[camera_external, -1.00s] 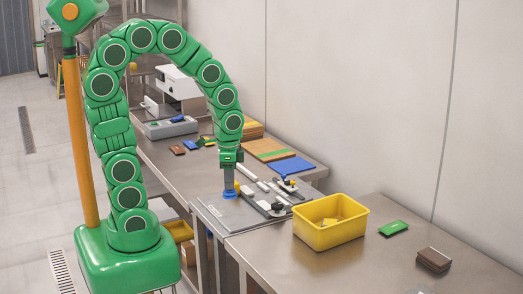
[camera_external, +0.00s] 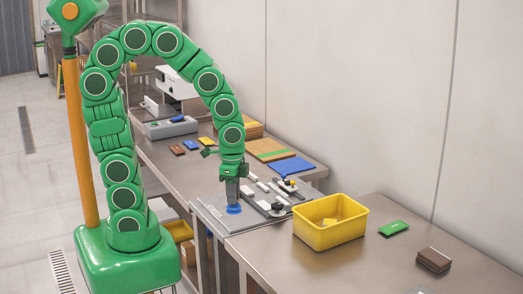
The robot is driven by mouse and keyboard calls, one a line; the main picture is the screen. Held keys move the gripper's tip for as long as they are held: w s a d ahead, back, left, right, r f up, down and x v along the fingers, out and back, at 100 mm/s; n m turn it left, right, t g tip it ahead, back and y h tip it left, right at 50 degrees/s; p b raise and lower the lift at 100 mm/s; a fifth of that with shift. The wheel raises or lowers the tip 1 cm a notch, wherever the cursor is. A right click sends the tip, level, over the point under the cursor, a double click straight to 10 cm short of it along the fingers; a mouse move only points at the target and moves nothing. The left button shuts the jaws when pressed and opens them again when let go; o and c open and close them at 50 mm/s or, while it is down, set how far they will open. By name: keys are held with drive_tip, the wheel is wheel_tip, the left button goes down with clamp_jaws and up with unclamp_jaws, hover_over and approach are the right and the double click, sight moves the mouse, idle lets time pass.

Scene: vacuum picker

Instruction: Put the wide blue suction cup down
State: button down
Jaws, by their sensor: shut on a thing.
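My gripper (camera_external: 232,190) points straight down at the end of my green arm, over the left part of a grey plate. It is shut on the wide blue suction cup (camera_external: 233,209), whose blue round base shows below the fingers. The cup is upright and at or very close to the surface of the grey plate (camera_external: 213,214); I cannot tell whether it touches. The fingertips are small in this view, and their exact grip on the cup's stem is unclear.
On the plate's right part lie several grey bars and small dark knobs (camera_external: 277,206). A yellow bin (camera_external: 330,225) with yellow pieces stands right of the plate. A blue mat (camera_external: 291,166) and a grey device (camera_external: 171,127) lie farther back. The front right table is mostly clear.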

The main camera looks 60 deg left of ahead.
drive_tip(key=shift+w+d+f, duration=0.55)
drive_tip(key=shift+w+f, duration=0.9)
drive_tip(key=shift+w, duration=0.4)
drive_tip(key=shift+w+d+f, duration=0.6)
drive_tip(key=shift+w+f, duration=0.9)
drive_tip(key=shift+w, duration=0.35)
drive_tip(key=shift+w+d+f, duration=0.55)
drive_tip(key=shift+w+f, duration=0.9)
drive_tip(key=shift+w, duration=0.4)
drive_tip(key=shift+w+f, duration=0.2)
drive_tip(key=shift+f, duration=1.5)
drive_tip(key=shift+f, duration=0.15)
drive_tip(key=c, duration=1.1)
unclamp_jaws()
